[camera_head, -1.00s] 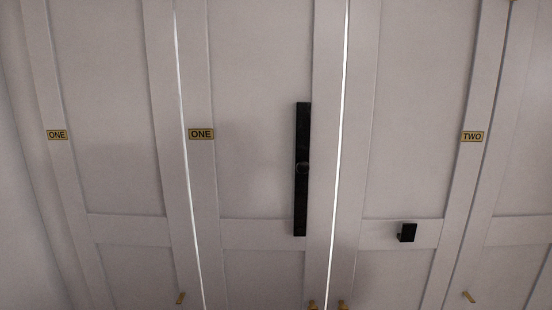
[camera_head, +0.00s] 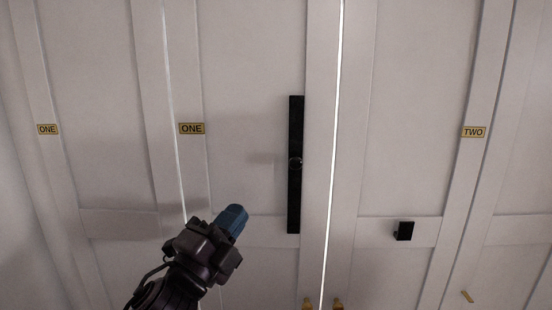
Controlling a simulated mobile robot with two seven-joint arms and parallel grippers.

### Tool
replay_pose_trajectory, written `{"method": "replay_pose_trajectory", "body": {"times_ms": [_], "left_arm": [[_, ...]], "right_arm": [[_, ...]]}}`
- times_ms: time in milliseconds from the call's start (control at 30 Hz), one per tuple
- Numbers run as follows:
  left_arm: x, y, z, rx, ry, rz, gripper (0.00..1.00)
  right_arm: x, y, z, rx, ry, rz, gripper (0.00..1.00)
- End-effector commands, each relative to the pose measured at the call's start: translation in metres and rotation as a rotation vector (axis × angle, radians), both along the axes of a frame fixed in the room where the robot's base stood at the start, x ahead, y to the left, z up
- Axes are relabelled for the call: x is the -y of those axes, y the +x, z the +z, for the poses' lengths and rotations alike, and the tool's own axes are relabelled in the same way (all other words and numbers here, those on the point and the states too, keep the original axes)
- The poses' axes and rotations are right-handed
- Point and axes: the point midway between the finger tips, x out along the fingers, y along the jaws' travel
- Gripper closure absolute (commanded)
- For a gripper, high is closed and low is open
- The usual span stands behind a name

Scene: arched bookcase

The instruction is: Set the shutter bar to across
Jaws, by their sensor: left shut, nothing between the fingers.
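The shutter bar (camera_head: 295,190) is a long black bar standing upright on the pale panel left of the bright gap between the middle doors. A round pivot shows near its middle. A small black bracket (camera_head: 404,231) sits on the door to the right of the gap, lower than the bar's middle. My left gripper (camera_head: 237,217) has blue fingertips and is shut and empty. In the picture it lies left of the bar's lower half, apart from it. My right gripper is not in view.
Pale panelled doors fill the view. Brass plates read ONE (camera_head: 191,128) on the left and TWO (camera_head: 474,132) on the right. Small brass knobs (camera_head: 307,303) flank the gap at the bottom. The space between bar and bracket looks clear.

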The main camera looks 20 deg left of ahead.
Motion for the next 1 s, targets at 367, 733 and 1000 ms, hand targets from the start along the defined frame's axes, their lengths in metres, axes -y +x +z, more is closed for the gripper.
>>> {"method": "replay_pose_trajectory", "body": {"times_ms": [367,733,1000], "left_arm": [[0.082,-0.044,0.104,0.708,0.599,-0.174,1.0],[0.134,-0.094,0.12,1.39,1.226,-0.282,1.0],[0.134,-0.099,0.108,1.826,1.718,-0.346,1.0]], "right_arm": [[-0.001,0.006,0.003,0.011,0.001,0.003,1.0],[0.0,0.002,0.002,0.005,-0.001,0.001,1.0],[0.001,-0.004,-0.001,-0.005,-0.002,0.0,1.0]]}}
